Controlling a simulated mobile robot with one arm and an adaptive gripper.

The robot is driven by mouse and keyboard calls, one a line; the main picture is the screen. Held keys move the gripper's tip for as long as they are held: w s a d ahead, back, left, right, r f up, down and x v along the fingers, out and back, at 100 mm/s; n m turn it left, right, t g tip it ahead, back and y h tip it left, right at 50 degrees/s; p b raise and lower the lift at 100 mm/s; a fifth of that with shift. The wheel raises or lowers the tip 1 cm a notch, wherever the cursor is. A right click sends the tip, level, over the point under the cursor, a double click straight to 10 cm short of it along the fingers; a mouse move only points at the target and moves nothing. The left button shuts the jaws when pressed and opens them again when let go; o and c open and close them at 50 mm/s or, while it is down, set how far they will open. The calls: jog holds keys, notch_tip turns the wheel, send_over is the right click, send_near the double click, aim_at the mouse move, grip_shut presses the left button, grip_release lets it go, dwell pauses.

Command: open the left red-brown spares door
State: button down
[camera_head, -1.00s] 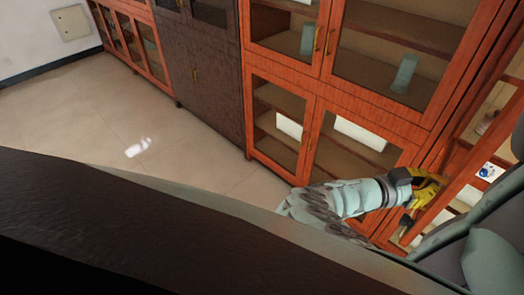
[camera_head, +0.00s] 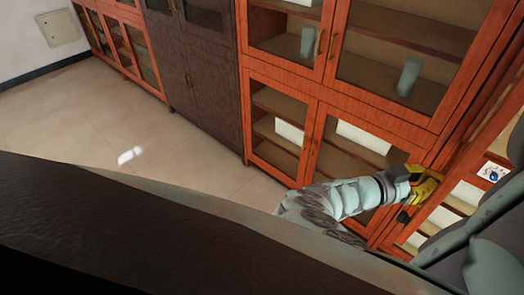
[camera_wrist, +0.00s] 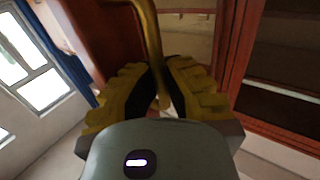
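The red-brown door with a glass pane and a small white-and-blue label (camera_head: 492,172) is at the right edge of the head view. My gripper (camera_head: 428,190) is at this door's frame, low on the right. In the wrist view, a brass bar handle (camera_wrist: 150,45) runs down between the yellow fingers with black pads of my gripper (camera_wrist: 164,88). The pads are close in on both sides of the handle. A red-brown frame (camera_wrist: 100,35) stands left of the handle, and pale shelving shows behind it. How far the door stands ajar cannot be told.
Red-brown glass-door cabinets (camera_head: 378,103) stand left of my gripper, their doors shut. A dark brown cabinet (camera_head: 208,85) follows further left. The tiled floor (camera_head: 100,120) in front is clear. A window (camera_wrist: 35,70) shows at the left of the wrist view.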

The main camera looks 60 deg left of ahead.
jog(key=c, duration=1)
grip_release()
jog(key=shift+s, duration=0.15)
jog(key=shift+r, duration=0.1)
notch_tip(320, 180, up, 2)
jog(key=shift+s+a+r, duration=0.1)
jog(key=shift+r, duration=3.75)
